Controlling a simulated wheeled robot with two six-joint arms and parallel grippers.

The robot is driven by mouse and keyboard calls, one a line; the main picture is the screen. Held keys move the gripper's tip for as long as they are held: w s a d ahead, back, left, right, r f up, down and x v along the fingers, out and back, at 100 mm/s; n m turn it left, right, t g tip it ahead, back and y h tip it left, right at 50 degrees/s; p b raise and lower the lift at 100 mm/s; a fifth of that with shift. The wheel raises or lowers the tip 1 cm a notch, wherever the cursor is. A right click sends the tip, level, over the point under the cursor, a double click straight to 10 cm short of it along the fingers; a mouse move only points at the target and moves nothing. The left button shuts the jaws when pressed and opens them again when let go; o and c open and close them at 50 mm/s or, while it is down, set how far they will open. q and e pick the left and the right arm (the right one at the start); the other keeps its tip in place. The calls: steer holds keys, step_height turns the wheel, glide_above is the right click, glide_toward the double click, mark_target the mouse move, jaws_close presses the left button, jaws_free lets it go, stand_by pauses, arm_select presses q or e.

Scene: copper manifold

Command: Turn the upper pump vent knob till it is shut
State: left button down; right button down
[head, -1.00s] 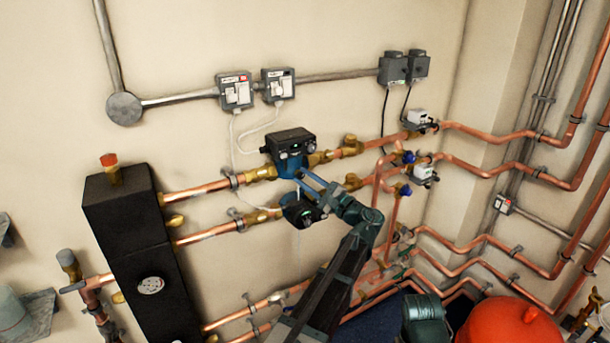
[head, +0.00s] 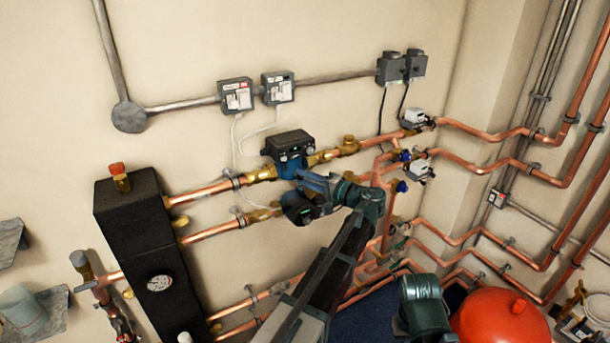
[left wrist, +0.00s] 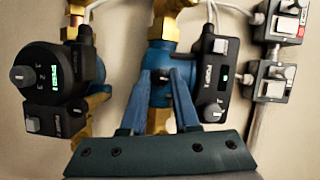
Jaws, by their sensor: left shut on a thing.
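The upper pump (head: 291,165) has a blue body and a black control box and sits on the upper copper pipe. In the left wrist view the upper pump's blue body (left wrist: 158,58) is in the middle, its black box to the right. My left gripper (head: 300,178) reaches the front of this pump from the right. Its blue fingers (left wrist: 161,77) are shut on the upper pump vent knob, which is small and mostly hidden between the fingertips. The knob's turn angle cannot be told. My right gripper is not in view.
The lower pump (head: 297,208) sits close below my left gripper; its round black face (left wrist: 50,75) is at left in the wrist view. Switch boxes (head: 236,96) are on the wall above. A black block (head: 140,235) stands left, a red vessel (head: 500,318) lower right.

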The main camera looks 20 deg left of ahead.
arm_select(q)
steer(key=shift+n, duration=0.4)
steer(key=c, duration=0.6)
jaws_free()
steer(key=shift+c, duration=0.2)
steer(key=p+v, duration=0.1)
steer(key=v, duration=1.3)
steer(key=shift+p, duration=0.35)
steer(key=shift+a+r, duration=0.1)
steer(key=shift+r, duration=0.05)
